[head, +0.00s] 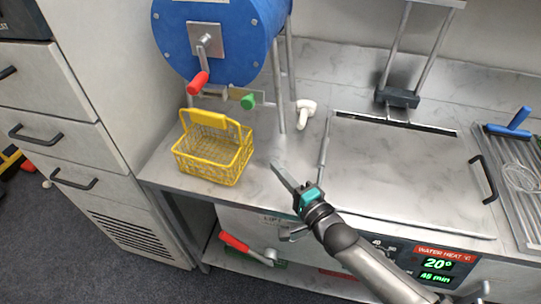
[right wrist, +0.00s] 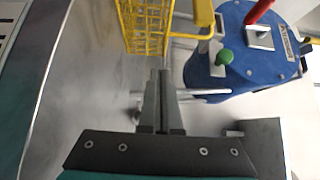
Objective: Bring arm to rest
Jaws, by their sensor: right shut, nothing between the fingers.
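My right arm comes in from the lower right of the head view. Its gripper (head: 280,168) is over the counter, to the right of the yellow wire basket and apart from it. In the right wrist view the two fingers (right wrist: 164,78) lie together, shut and empty. My left gripper is not in view.
The yellow basket (head: 211,160) stands on the counter below a blue drum (head: 222,38) with a red crank handle (head: 198,83). A white pipe piece (head: 305,113) lies behind my gripper. A flat lidded unit (head: 400,172) is on the right. Drawers (head: 60,133) stand at left.

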